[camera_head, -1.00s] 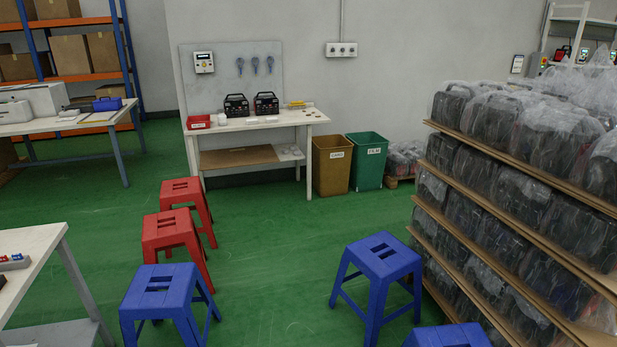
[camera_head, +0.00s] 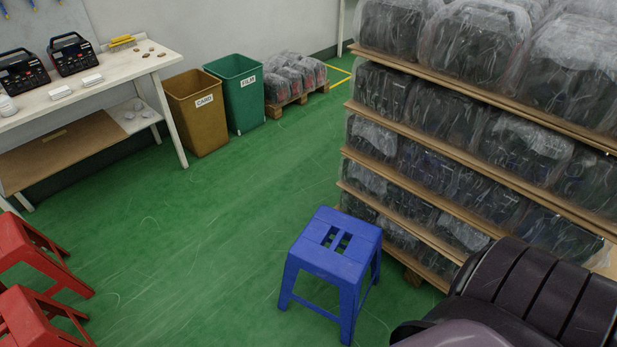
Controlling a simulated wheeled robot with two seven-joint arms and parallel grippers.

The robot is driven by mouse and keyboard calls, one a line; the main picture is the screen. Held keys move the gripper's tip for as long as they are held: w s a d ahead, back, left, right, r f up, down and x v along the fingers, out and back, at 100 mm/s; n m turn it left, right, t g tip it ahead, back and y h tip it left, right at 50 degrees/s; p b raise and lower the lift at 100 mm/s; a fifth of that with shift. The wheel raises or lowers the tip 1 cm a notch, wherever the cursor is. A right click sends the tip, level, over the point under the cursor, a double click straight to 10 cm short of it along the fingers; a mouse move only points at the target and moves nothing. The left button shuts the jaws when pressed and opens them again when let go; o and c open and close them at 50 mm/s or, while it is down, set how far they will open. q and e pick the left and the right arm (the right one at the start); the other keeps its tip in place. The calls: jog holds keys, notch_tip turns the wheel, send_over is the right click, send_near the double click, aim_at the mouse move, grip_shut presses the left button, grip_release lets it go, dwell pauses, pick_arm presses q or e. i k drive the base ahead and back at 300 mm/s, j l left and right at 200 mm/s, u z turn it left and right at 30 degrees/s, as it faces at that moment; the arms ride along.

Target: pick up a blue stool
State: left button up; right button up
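A blue stool (camera_head: 335,246) stands upright on the green floor, a little right of the middle of the head view. Its square seat has slots in the centre, and its legs splay outward. Its right side is close to the stacked pallet goods. A dark segmented part of my own arm fills the lower right corner. Neither of my grippers shows in this view, and nothing is seen touching the stool.
Stacked shelves of plastic-wrapped black units (camera_head: 470,130) rise at the right. Two red stools (camera_head: 35,258) stand at the lower left. A brown bin (camera_head: 197,112) and a green bin (camera_head: 236,92) stand beside the white workbench (camera_head: 120,80). The green floor between is clear.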

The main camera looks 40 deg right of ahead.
aim_at(346, 271)
jog(key=i+j+z, duration=0.1)
jog(key=i+z, duration=0.3)
jog(key=i+j+z, duration=0.25)
jog(key=i+z, duration=0.15)
jog(key=i, duration=0.15)
jog(key=i+j+z, duration=0.8)
jog(key=k+j, duration=0.05)
